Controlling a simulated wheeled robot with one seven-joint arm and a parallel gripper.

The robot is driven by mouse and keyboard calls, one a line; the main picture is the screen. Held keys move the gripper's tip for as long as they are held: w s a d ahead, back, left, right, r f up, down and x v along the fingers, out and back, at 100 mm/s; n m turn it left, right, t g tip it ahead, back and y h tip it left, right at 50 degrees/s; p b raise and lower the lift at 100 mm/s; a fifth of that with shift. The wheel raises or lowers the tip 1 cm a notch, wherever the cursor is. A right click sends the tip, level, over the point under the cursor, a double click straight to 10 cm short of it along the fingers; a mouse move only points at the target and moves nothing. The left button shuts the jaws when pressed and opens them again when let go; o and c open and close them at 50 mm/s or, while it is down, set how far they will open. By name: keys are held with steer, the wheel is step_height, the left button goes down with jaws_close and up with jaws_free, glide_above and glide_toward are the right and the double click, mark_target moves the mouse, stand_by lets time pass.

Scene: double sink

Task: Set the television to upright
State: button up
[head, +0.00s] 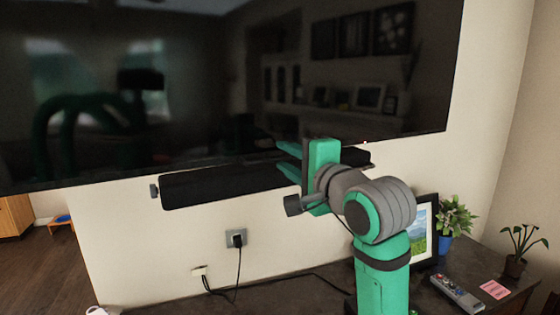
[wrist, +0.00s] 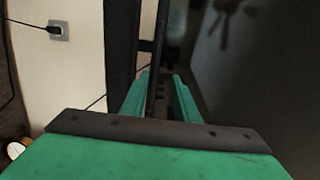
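The television (head: 220,90) is a large dark, glossy screen across the upper part of the head view. Its lower edge slants up to the right in the picture; I cannot tell how far it really tilts. My gripper (head: 286,151) is at the middle of that lower edge, fingers pointing left. In the wrist view the screen (wrist: 250,70) fills the right side. There the two green fingers of my gripper (wrist: 160,85) stand apart, with a thin dark edge running between them. A gap shows beside that edge, and I see no firm grip on it.
A black bar (head: 220,185) sits just below the screen, close to my gripper. An outlet (head: 237,238) with a plug is on the wall below. A picture frame (head: 420,225), potted plant (head: 455,215) and remote (head: 457,292) stand or lie on the dark table at right.

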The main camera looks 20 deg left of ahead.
steer(key=shift+a+f, duration=0.15)
steer(key=shift+a, duration=0.1)
steer(key=v, duration=1.1)
